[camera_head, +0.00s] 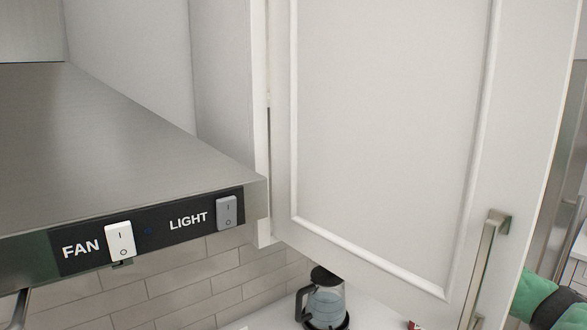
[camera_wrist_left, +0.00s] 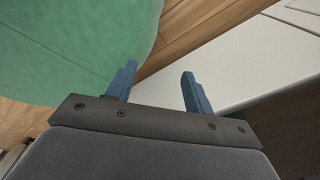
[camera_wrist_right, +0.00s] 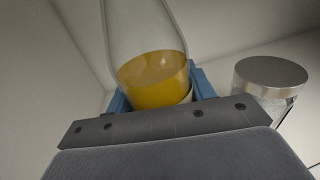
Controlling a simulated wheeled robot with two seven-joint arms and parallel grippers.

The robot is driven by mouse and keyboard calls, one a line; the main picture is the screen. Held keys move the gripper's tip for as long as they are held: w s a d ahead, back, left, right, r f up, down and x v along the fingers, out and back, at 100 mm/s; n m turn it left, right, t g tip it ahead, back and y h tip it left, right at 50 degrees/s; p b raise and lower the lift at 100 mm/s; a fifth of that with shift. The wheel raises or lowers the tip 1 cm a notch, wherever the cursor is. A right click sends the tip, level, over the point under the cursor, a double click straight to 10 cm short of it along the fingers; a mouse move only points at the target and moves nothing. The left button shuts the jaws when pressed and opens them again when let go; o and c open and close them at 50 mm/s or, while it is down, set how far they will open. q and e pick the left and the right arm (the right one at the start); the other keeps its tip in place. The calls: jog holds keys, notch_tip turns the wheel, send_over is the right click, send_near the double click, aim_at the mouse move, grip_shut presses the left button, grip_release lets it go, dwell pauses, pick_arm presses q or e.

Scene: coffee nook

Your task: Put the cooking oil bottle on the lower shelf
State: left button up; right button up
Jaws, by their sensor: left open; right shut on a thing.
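The cooking oil bottle (camera_wrist_right: 150,75) is clear with yellow oil in its lower part. It shows in the right wrist view, between the blue fingers of my right gripper (camera_wrist_right: 158,88), which is shut on it. Pale walls surround it there, like the inside of a cabinet. What lies under the bottle is hidden, so I cannot tell whether it touches a shelf. My left gripper (camera_wrist_left: 158,88) is open and empty, with wood floor and a white surface beyond it. The head view shows neither gripper; the open white cabinet door (camera_head: 385,130) hides what is behind it.
A jar with a metal lid (camera_wrist_right: 272,75) stands close to the right of my right gripper. The range hood (camera_head: 130,150) with fan and light switches fills the left of the head view. A glass kettle (camera_head: 325,300) stands on the counter below. The door handle (camera_head: 487,265) sticks out.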

jog(key=shift+f, duration=0.5)
jog(key=shift+f, duration=0.1)
jog(key=o, duration=1.5)
jog(key=v, duration=1.2)
jog(key=shift+s, duration=0.1)
